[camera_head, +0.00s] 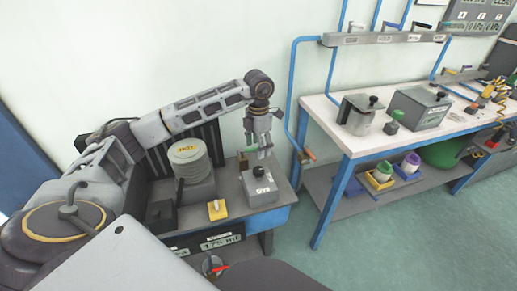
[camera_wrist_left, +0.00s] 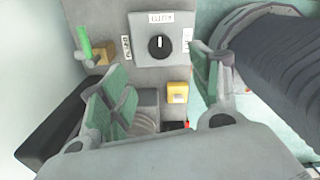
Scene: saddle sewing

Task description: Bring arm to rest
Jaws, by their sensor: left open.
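My left arm reaches in from the left, and my left gripper (camera_head: 262,152) points down above a grey box with a black knob (camera_head: 260,190). In the left wrist view the gripper (camera_wrist_left: 163,80) is open. Its green-padded fingers stand apart with nothing between them. The grey panel with the black knob (camera_wrist_left: 160,62) and an upside-down "AUTO" label lies beyond the fingertips. The gripper looks apart from the knob. My right gripper does not show in either view.
Beside the box are a yellow block (camera_head: 217,210) and a stack of pale discs (camera_head: 188,152). A white-topped workbench (camera_head: 330,120) with a blue frame stands to the right. Green floor (camera_head: 370,240) is clear.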

